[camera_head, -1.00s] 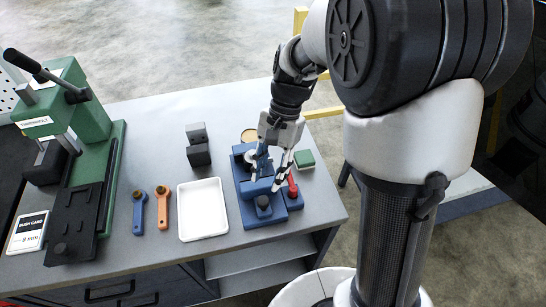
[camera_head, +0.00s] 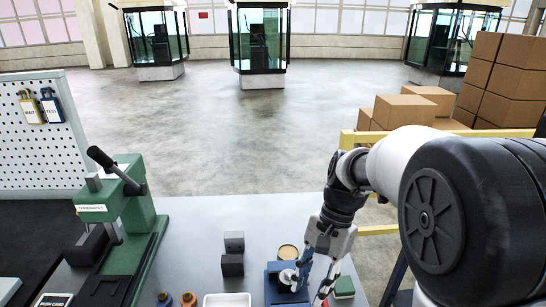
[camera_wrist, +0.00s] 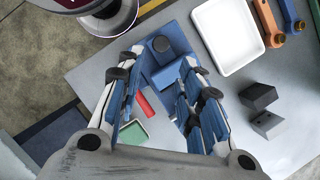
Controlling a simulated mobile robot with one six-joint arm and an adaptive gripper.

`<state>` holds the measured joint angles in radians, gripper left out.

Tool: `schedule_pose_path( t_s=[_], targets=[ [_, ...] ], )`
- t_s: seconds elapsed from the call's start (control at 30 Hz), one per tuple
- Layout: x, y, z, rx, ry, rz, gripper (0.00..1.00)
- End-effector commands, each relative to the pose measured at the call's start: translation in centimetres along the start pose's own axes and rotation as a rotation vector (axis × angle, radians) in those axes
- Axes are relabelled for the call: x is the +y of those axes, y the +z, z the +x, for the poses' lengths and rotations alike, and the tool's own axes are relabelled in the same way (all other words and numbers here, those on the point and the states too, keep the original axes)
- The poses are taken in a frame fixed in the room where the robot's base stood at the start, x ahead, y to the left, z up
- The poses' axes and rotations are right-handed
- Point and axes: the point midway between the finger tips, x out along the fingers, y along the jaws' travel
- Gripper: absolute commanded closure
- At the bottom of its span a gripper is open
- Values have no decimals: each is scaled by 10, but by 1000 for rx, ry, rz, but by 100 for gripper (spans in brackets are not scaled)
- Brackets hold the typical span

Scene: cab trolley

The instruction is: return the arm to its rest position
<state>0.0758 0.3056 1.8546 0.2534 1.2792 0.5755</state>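My arm reaches down from the right over the workbench in the head view. My gripper (camera_head: 312,285) is low over the blue fixture (camera_head: 276,290) near the bench's right end. In the wrist view the two fingers of my gripper (camera_wrist: 160,65) stand apart, with the blue fixture (camera_wrist: 165,35) beyond and between them and nothing visibly held. I cannot tell whether a finger touches the fixture. A red handle (camera_wrist: 144,104) and a green block (camera_wrist: 132,133) also show between the fingers.
A white tray (camera_wrist: 228,35), dark blocks (camera_wrist: 258,96), and orange (camera_wrist: 268,25) and blue (camera_wrist: 292,15) tools lie on the bench. A green press (camera_head: 135,220) stands left. A yellow rail (camera_head: 350,135) and cardboard boxes (camera_head: 405,110) are behind my arm. Open floor (camera_head: 240,130) lies beyond the bench.

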Motion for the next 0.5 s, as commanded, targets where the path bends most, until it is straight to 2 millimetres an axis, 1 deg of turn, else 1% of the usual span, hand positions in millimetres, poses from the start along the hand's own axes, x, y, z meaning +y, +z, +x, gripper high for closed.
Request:
schedule_pose_path(
  t_s=[0.13,0.23,0.33,0.5],
  targets=[
    [17,22,-21,99,-24,-106,66],
    [35,43,-35,200,-39,-218,66],
    [56,62,-44,304,-46,-333,66],
    [90,90,-49,485,-43,-524,66]
  ],
)
